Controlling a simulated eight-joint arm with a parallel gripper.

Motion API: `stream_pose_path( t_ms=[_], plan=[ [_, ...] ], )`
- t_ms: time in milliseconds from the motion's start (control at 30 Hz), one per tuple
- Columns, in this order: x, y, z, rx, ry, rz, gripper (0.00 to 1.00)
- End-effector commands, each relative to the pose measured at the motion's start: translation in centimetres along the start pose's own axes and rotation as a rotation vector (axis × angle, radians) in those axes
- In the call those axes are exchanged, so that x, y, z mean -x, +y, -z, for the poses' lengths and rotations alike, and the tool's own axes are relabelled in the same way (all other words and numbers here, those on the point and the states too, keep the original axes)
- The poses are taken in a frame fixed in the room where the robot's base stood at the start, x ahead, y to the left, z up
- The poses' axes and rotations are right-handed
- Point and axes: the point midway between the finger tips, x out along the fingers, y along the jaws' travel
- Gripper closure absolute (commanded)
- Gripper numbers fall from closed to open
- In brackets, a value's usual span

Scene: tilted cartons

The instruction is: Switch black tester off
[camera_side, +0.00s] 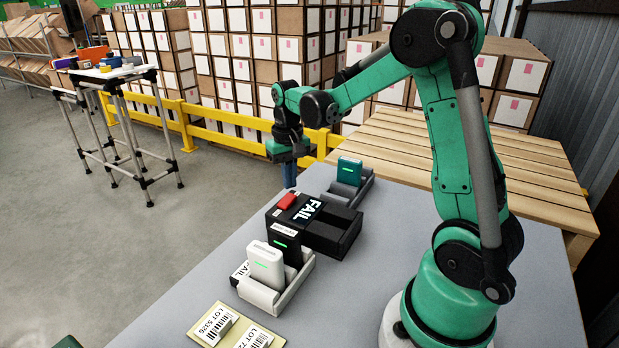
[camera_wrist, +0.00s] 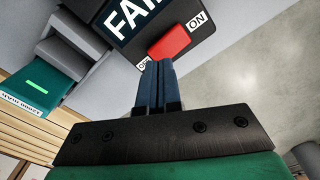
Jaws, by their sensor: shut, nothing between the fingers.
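The black tester (camera_side: 330,238) stands on the grey table, with a lit screen (camera_side: 306,211) reading FAIL. Its red rocker switch (camera_side: 287,201) sits beside the screen. In the wrist view the red switch (camera_wrist: 170,41) lies between an ON label (camera_wrist: 196,20) and a partly covered OFF label (camera_wrist: 143,66). My gripper (camera_wrist: 157,66) is shut and empty, its blue fingers pointing at the OFF end of the switch. In the side view my gripper (camera_side: 290,186) is just behind the switch end of the tester. I cannot tell whether the fingertips touch the switch.
A teal pack (camera_side: 349,171) sits tilted in a grey cradle behind the tester. A black pack (camera_side: 285,246) and a white pack (camera_side: 265,262) stand in front, the white one in a white cradle (camera_side: 268,297). A label sheet (camera_side: 234,331) lies at the front.

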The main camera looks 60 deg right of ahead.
Motion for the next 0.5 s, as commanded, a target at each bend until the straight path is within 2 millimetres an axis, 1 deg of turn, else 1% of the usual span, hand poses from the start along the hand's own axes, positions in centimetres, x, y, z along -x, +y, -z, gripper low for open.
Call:
stream_pose_path(
  t_ms=[500],
  plan=[
    [-0.33,0.0,0.02,0.0,0.0,0.0,1.0]
  ],
)
